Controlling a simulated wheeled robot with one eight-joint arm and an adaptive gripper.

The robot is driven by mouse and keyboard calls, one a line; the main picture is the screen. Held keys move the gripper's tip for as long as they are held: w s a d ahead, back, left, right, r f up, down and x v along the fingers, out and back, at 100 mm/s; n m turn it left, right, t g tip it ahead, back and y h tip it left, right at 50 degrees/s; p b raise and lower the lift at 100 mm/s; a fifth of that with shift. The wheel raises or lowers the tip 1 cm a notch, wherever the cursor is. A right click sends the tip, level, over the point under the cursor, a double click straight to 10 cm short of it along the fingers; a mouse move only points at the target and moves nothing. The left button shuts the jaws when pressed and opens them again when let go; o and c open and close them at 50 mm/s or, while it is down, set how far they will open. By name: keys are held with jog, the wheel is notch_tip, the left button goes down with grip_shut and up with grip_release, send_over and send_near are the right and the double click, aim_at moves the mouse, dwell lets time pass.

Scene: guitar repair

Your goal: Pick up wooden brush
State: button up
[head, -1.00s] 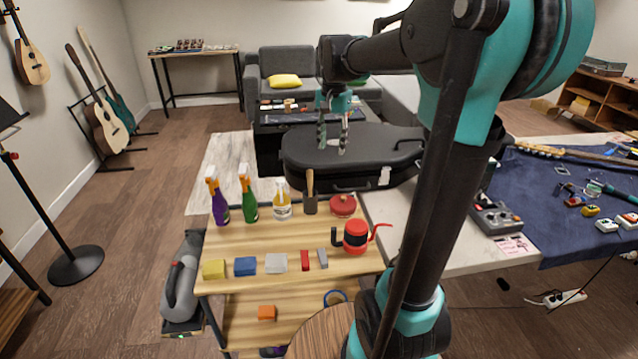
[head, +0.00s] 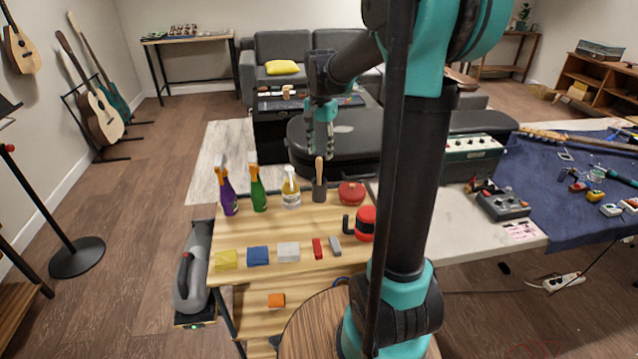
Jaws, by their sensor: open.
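The wooden brush (head: 319,170) stands upright near the back edge of the wooden cart, with its light wooden handle up and its dark part down. My gripper (head: 319,155) points down with its two fingers apart and empty. In the picture its fingertips are just above the top of the handle. I cannot tell the exact gap in depth between them.
Several blocks line the cart's front. A black guitar case (head: 345,150) lies behind.

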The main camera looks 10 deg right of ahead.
send_over(319, 177)
jog(key=shift+w+f, duration=0.2)
jog(key=shift+f, duration=1.15)
jog(key=shift+w+f, duration=0.15)
jog(key=shift+f, duration=1.15)
grip_shut()
